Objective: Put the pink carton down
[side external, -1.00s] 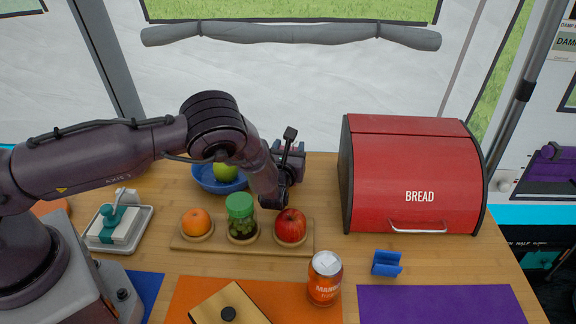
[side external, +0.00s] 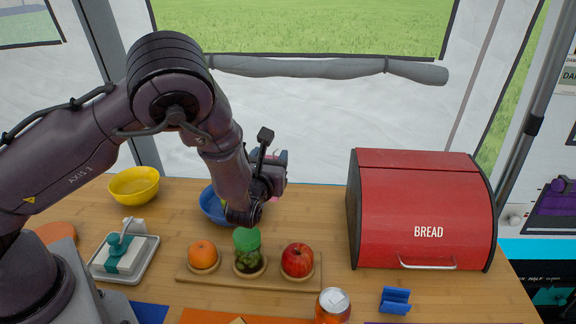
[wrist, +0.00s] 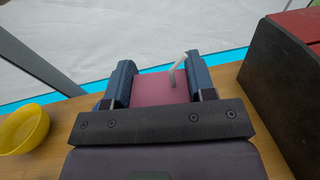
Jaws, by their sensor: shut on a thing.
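The pink carton (wrist: 152,88) sits between the two blue-padded fingers of my gripper (wrist: 160,74) in the wrist view, with a pale straw rising from its top right. My gripper is shut on it. In the side external view my gripper (side external: 278,172) is behind the wooden fruit board, left of the red bread box, and points away from the camera. Only a sliver of pink shows there, and the wrist hides most of the carton. I cannot tell whether the carton's underside touches the counter.
The red bread box (side external: 425,215) stands to the right. A blue bowl (side external: 214,207), partly hidden by my arm, and a yellow bowl (side external: 134,185) are at the left. The wooden board (side external: 217,278) holds an orange, a green-lidded jar and an apple. Bare counter (side external: 318,212) lies before the bread box's left side.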

